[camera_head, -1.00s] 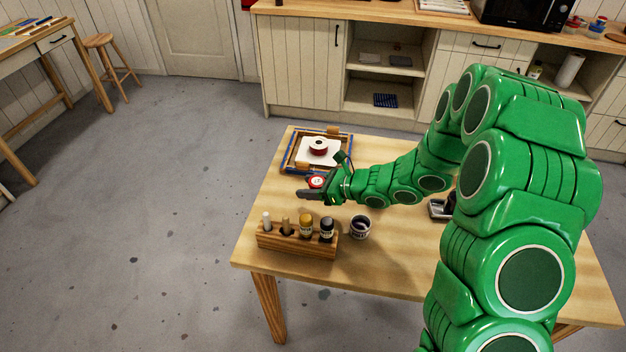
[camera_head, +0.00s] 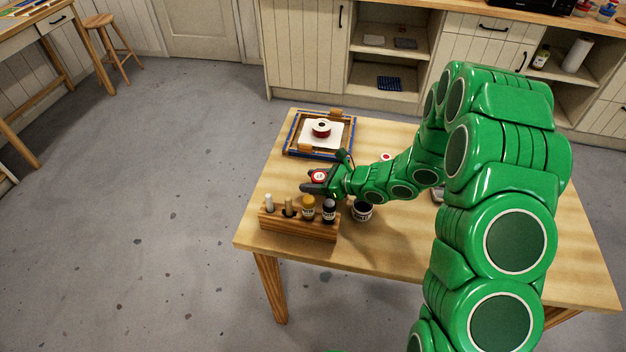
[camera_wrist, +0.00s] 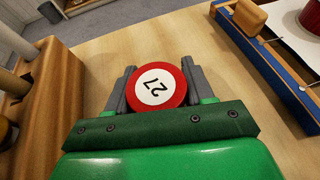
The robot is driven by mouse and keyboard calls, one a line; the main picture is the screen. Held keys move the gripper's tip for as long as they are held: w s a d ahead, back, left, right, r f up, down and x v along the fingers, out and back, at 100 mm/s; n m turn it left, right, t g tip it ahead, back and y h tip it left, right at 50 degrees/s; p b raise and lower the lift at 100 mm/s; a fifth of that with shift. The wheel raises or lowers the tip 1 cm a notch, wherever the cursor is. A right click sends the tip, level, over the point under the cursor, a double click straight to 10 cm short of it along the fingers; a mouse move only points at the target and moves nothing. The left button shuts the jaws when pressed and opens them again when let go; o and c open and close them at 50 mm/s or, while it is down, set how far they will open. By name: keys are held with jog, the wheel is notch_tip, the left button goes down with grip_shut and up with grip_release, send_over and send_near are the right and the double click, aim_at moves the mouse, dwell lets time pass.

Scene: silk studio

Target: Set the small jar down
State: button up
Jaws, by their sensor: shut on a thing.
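The jar is over the left part of the wooden table (camera_head: 410,240), between the bottle rack and the framed tray. Its lower body is hidden, and I cannot tell whether it touches the tabletop.
A wooden rack (camera_head: 297,229) with several bottles stands in front of my gripper. An open dark jar (camera_head: 362,211) is right of the rack. A blue-edged frame (camera_head: 290,146) lies behind. A small red-and-white item (camera_head: 386,156) is behind my arm. Bare tabletop lies around the held jar.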

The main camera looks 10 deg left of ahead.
jog(key=shift+f, duration=0.55)
dwell(0.4)
jog(key=o, duration=1.2)
jog(key=shift+c, duration=0.2)
jog(key=shift+v, duration=3.9)
jog(key=s+d+r+n+g+h, duration=0.3)
jog(key=s+r+n, duration=0.45)
jog(key=s, duration=0.25)
jog(key=s+d+r+n+g+h, duration=0.25)
jog(key=s+r+n, duration=0.35)
jog(key=s+r, duration=0.35)
jog(key=s+d+r+n+h, duration=0.3)
jog(key=s+d, duration=0.5)
jog(key=s+d+r+n+t+h, duration=0.1)
jog(key=s+d+r+n+h, duration=0.2)
jog(key=s+d, duration=0.4)
jog(key=shift+s+d+r+n+h, duration=0.35)
jog(key=shift+d+h, duration=0.1)
jog(key=shift+h, duration=0.3)
